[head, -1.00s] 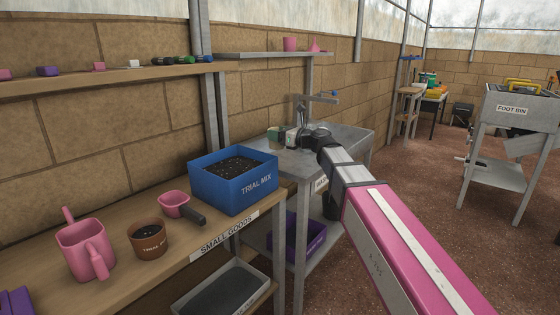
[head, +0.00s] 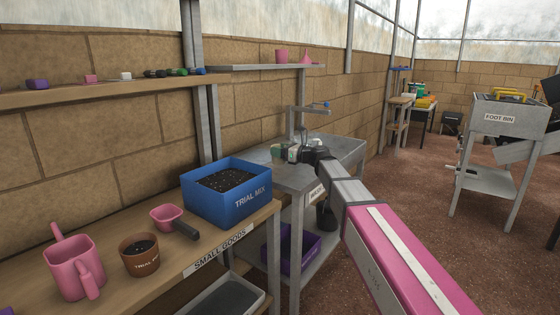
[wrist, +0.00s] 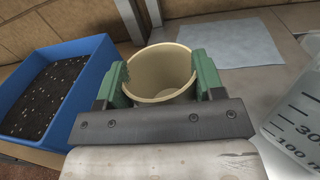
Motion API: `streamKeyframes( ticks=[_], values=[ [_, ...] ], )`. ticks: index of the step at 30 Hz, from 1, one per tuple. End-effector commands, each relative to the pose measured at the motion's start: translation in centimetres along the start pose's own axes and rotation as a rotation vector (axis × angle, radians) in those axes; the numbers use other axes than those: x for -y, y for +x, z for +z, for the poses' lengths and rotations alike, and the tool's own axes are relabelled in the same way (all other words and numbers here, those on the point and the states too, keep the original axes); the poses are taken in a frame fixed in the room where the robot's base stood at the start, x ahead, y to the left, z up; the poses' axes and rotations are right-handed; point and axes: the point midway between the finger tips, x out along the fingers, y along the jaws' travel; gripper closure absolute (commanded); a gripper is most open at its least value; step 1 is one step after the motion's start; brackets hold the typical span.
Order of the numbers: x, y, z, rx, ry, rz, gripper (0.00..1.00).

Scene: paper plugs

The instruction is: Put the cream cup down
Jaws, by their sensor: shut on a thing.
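The cream cup (wrist: 160,72) is upright between the two green fingers of my gripper (wrist: 162,80) in the wrist view. The gripper is shut on it, one finger on each side. I see into the cup, and it looks empty. In the head view the cup (head: 292,152) and my gripper (head: 290,153) are over the grey metal bench (head: 345,150). The cup's base is hidden, so I cannot tell whether it touches the bench.
A blue box of soil marked TRIAL MIX (head: 228,195) stands left of the cup; it also shows in the wrist view (wrist: 60,85). A pale sheet (wrist: 232,44) lies behind right. A clear measuring jug (wrist: 297,112) stands close on the right. A tap (head: 308,108) rises behind.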

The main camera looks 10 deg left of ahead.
Motion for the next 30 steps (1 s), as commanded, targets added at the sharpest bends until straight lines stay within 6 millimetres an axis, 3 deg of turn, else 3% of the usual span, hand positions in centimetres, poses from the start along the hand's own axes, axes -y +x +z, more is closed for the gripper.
streamKeyframes(
  ticks=[5, 12, 23, 24, 26, 30],
  values=[
    [0.2, -0.1, -1.0, 0.0, 0.0, 0.0, 0.61],
    [0.3, -0.1, -3.9, 0.0, 0.001, 0.0, 0.61],
    [0.4, -0.1, -4.3, 0.0, 0.0, 0.0, 0.61],
    [0.4, -0.1, -4.3, 0.0, 0.0, 0.0, 0.32],
    [0.4, -0.1, -4.3, 0.0, 0.0, 0.0, 0.13],
    [0.4, -0.1, -4.3, 0.0, 0.0, 0.0, 0.13]
  ],
)
